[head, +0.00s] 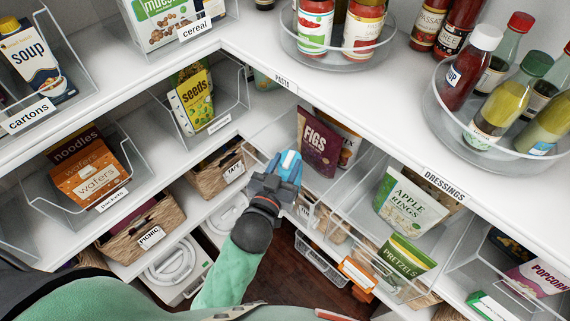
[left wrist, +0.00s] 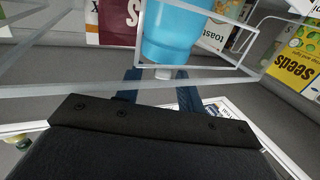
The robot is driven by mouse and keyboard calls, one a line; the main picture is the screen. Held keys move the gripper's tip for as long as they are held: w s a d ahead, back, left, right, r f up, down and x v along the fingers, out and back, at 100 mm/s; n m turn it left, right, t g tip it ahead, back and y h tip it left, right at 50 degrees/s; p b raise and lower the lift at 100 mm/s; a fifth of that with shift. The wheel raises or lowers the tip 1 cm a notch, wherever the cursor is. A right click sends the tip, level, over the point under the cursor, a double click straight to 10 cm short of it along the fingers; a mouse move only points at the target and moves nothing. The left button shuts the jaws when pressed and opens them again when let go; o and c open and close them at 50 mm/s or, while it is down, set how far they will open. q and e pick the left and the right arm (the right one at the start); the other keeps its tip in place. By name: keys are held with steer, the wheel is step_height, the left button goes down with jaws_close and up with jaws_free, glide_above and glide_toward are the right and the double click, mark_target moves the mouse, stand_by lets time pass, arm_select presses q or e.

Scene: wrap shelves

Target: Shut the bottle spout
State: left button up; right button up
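A light blue bottle (head: 291,160) shows at the tip of my left gripper (head: 282,172) in the head view. Whether the white part is the spout is unclear, and the bottle's other end is cut off. My right gripper is not in view.
Clear bins hold a figs bag (head: 319,145) and apple rings (head: 408,205) right of the gripper. A seeds bag (head: 193,103) and a basket (head: 216,170) are to the left. The shelf edge labelled pasta (head: 283,83) lies above; a bin rim crosses the wrist view.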

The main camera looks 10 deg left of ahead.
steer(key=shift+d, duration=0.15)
